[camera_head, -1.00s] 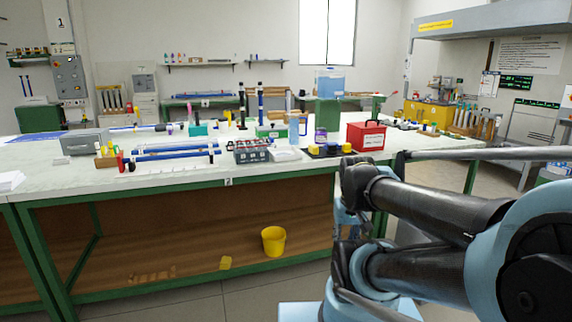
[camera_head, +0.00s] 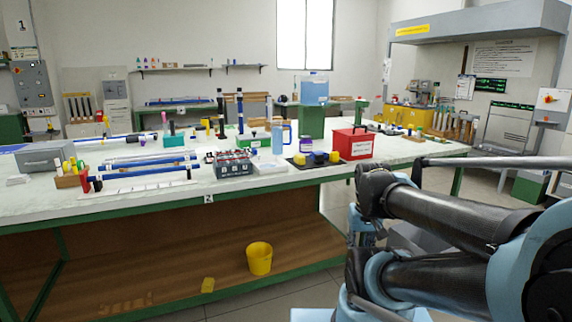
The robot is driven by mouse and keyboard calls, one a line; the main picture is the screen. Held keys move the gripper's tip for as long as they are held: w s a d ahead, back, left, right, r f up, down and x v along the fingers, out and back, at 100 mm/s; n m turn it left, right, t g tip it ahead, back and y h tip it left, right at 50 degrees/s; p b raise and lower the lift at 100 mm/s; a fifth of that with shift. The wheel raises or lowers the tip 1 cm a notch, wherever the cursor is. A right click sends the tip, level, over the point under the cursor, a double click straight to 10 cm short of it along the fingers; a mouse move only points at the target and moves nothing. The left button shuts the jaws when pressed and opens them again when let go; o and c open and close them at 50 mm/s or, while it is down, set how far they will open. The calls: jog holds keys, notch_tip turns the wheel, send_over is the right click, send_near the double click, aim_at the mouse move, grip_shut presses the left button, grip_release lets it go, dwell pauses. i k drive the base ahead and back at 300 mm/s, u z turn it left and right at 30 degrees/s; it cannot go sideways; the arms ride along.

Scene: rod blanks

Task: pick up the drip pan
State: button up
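I cannot pick out the drip pan for certain. A shallow white tray (camera_head: 270,167) lies near the front edge of the long bench (camera_head: 240,189), right of a grey rack with several dark-topped items (camera_head: 232,168). Either could be a pan; both are small at this distance. My folded arm fills the lower right, apart from the bench. My gripper's fingers cannot be seen.
A red box (camera_head: 350,144), a purple-labelled jar (camera_head: 305,145) and a blue bottle (camera_head: 277,138) stand near the trays. Blue rods on a holder (camera_head: 145,168) lie to the left. A yellow bucket (camera_head: 259,258) stands on the bench's lower shelf. Floor shows right of the bench.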

aim_at(262, 166)
jog(key=i, duration=1.3)
jog(key=u, duration=0.25)
